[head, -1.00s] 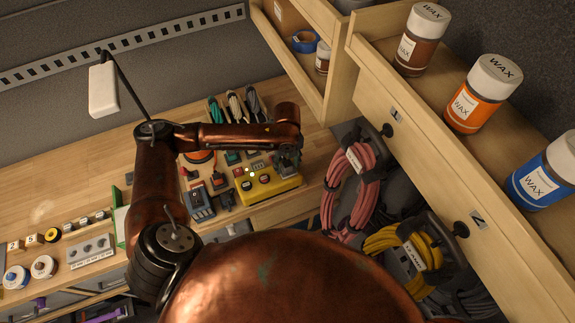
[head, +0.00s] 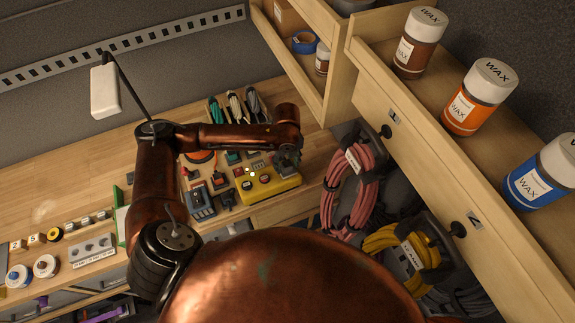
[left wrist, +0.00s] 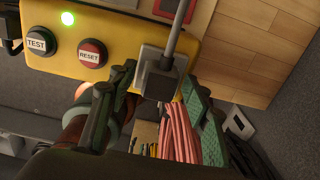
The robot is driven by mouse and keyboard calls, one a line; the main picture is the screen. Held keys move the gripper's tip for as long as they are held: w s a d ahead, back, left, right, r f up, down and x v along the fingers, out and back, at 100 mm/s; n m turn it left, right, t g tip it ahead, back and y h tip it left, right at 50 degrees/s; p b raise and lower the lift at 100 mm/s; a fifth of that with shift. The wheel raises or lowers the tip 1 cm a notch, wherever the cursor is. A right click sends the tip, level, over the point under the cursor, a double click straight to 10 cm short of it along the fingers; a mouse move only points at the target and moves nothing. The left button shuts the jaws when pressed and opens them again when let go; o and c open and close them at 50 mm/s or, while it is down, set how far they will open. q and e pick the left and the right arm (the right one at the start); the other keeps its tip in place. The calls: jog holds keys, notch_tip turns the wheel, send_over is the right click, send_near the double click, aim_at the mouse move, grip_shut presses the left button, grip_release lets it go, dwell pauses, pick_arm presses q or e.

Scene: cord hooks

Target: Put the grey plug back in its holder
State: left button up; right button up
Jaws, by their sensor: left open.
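The grey plug (left wrist: 158,78) with its grey cord (left wrist: 176,28) shows in the left wrist view, at the edge of the yellow box (left wrist: 110,18). My left gripper (left wrist: 155,92) is open, with one dark green finger on each side of the plug. I cannot tell whether the fingers touch it. In the head view my left gripper (head: 287,158) is over the right end of the yellow box (head: 275,190) and hides the plug. I cannot make out a separate holder for the plug. My right gripper is not in view.
The yellow box has a TEST button (left wrist: 38,41), a RESET button (left wrist: 92,53) and a lit green lamp (left wrist: 67,18). Pink cord (head: 350,180) and yellow cord (head: 405,250) hang on hooks to the right. Wax jars (head: 478,97) stand on the drawer unit above.

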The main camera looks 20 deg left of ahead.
aim_at(287, 164)
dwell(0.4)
pick_arm(q)
jog(key=shift+c, duration=0.5)
grip_shut()
jog(key=shift+r+p, duration=0.8)
jog(key=shift+p, duration=0.35)
jog(key=shift+r+p, duration=2.25)
jog(key=shift+p, duration=0.45)
jog(key=shift+f, duration=0.1)
